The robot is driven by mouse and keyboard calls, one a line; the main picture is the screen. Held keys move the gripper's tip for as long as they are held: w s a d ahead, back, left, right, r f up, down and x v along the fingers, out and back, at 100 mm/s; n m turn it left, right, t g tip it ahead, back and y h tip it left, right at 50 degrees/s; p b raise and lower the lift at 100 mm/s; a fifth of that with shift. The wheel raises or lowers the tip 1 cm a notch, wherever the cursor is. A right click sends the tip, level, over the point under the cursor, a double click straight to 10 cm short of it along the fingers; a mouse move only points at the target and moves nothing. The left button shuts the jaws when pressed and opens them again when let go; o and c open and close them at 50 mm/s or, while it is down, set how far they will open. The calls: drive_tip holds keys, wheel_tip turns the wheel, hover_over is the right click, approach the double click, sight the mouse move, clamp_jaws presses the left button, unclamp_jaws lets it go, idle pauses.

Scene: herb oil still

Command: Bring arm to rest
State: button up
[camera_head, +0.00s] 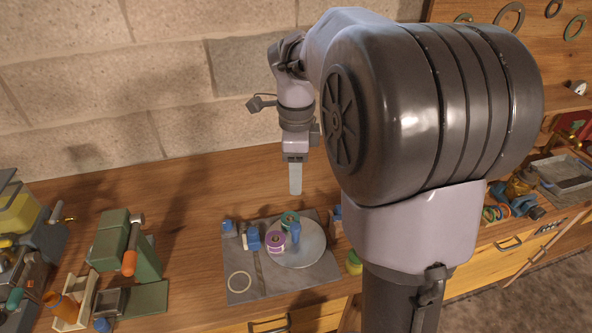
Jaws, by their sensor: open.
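My gripper (295,178) hangs from my bent arm above the wooden bench (185,190), pointing down. It is open, and nothing shows between its fingers. It is near the middle of the view, above and behind a grey mat, and clear of the things on it. The large body of my arm fills the right centre and hides part of the bench and wall behind it.
A grey mat (240,292) bears a round plate (312,250), a purple spool (275,241), a green spool (289,219) and blue pieces. A green machine (112,240) stands to the left. Trays and rings crowd the right. The back-left bench is clear before the block wall (150,100).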

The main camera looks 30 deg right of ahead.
drive_tip(key=s+a+n+t+y+b, duration=0.2)
drive_tip(key=s+a+n+t, duration=0.3)
drive_tip(key=s+a+n, duration=1.1)
drive_tip(key=s+n+b, duration=0.1)
drive_tip(key=n, duration=0.3)
drive_tip(key=shift+s+a+t, duration=0.3)
drive_tip(key=shift+t, duration=0.1)
